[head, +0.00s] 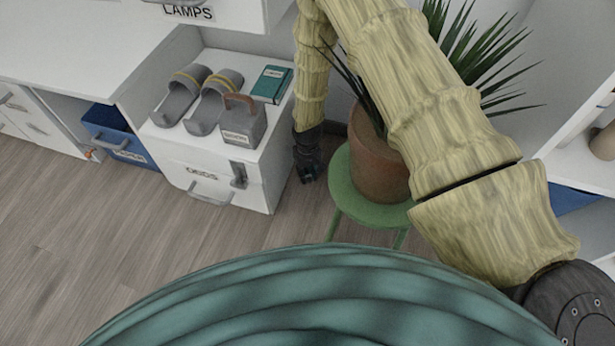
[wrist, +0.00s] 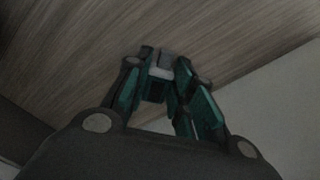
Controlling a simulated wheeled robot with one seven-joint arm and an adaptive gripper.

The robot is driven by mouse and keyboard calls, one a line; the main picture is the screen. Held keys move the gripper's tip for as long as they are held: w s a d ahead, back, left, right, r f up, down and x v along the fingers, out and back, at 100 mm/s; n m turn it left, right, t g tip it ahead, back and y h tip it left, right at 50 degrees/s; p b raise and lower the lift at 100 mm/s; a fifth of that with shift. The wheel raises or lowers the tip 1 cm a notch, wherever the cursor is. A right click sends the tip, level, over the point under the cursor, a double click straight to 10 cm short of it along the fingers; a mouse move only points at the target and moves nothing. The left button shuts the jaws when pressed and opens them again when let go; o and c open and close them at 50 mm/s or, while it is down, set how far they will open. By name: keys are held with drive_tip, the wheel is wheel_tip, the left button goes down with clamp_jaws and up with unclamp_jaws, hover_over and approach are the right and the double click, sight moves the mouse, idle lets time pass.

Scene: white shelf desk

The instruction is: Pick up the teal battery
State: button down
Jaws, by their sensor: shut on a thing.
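My gripper (head: 309,173) hangs low at the end of the arm, pointing down in the gap between the white drawer cabinet and the green stool. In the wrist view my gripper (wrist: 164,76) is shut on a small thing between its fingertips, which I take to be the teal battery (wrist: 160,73). It shows a pale grey band and a dark, tealish body, and its colour is hard to tell in the dim light. The fingers hide much of it. In the head view I cannot make out the battery.
The white drawer cabinet (head: 262,178) stands left of my gripper, with grey sandals (head: 207,112), a teal book (head: 271,84) and a grey block with a brown handle (head: 243,124) on top. Right is the green stool (head: 345,203) with a potted plant (head: 377,165). Wooden floor is free at left.

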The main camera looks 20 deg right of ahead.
drive_tip(key=shift+r, duration=0.1)
drive_tip(key=s+r+p, duration=0.2)
drive_tip(key=r+p, duration=1.4)
drive_tip(key=r, duration=0.7)
drive_tip(key=s+r+p, duration=0.2)
drive_tip(key=r+p, duration=1.5)
drive_tip(key=r, duration=0.6)
drive_tip(key=s+a+r+p, duration=0.1)
drive_tip(key=s+r+p, duration=0.1)
drive_tip(key=r+p, duration=1.4)
wheel_tip(320, 180, up, 8)
drive_tip(key=shift+s+f+m+p, duration=0.15)
drive_tip(key=shift+s+m+p, duration=0.15)
drive_tip(key=shift+m, duration=0.1)
